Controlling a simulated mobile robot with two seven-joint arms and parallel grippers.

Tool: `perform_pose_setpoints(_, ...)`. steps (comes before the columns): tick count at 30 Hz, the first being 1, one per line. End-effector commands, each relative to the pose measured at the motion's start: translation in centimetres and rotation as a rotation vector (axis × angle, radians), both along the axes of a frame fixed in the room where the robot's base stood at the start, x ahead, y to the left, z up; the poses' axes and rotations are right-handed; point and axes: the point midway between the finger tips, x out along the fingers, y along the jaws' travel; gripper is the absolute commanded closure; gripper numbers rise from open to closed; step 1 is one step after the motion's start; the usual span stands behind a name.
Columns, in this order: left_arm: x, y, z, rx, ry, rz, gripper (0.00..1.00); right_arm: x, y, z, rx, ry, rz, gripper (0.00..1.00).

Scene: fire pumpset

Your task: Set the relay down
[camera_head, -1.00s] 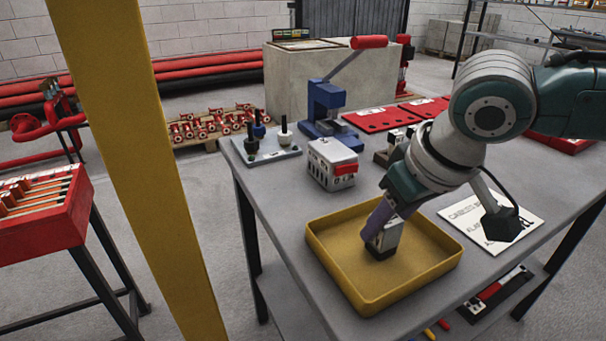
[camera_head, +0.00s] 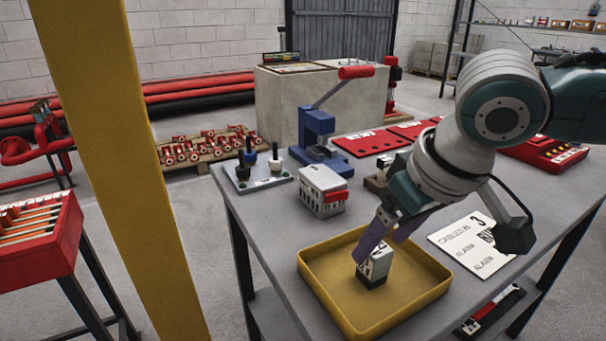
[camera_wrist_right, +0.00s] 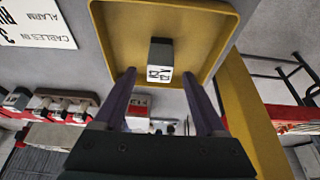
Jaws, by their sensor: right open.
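The relay (camera_head: 375,267) is a small block with a pale, dark-marked face and a dark base. It stands on the floor of the yellow tray (camera_head: 334,316) on the grey workbench. My right gripper (camera_head: 372,246) is just above it, fingers apart. In the right wrist view the relay (camera_wrist_right: 160,62) lies beyond the open fingertips (camera_wrist_right: 160,78), with yellow tray floor (camera_wrist_right: 205,45) around it and no finger touching it. My left gripper is not in view.
A grey-white box with a red part (camera_head: 323,190) stands behind the tray. A blue lever press (camera_head: 318,135) is farther back. A white printed card (camera_head: 470,246) lies right of the tray. A yellow post (camera_head: 125,170) rises at left.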

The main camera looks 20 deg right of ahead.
Motion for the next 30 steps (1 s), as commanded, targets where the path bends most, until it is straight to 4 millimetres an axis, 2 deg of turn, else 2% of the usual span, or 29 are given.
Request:
perform_pose_setpoints(1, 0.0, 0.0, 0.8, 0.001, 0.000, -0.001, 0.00, -0.4, -0.1, 1.6, 0.000, -0.002, 0.001, 0.27)
perform_pose_setpoints(6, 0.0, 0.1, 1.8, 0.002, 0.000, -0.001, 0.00, -1.9, -0.2, 5.0, -0.001, -0.002, 0.001, 0.27)
perform_pose_setpoints(13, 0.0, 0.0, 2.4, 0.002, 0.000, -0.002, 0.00, -3.1, -0.2, 7.5, -0.001, -0.001, 0.002, 0.27)
perform_pose_setpoints(17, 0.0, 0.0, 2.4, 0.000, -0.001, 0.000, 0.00, -4.0, 1.9, 6.8, 0.011, 0.000, 0.070, 0.27)
perform_pose_setpoints(21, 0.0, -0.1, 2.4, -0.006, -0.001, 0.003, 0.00, -6.5, 7.6, 4.8, 0.056, -0.026, 0.230, 0.27)
perform_pose_setpoints(24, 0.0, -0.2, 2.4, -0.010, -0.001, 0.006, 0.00, -8.9, 10.7, 3.9, 0.089, -0.060, 0.290, 0.27)
perform_pose_setpoints(27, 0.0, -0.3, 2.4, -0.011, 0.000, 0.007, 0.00, -11.5, 11.4, 3.1, 0.091, -0.068, 0.268, 0.27)
perform_pose_setpoints(30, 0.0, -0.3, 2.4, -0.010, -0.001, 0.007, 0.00, -14.3, 10.1, 2.1, 0.059, -0.036, 0.202, 0.27)
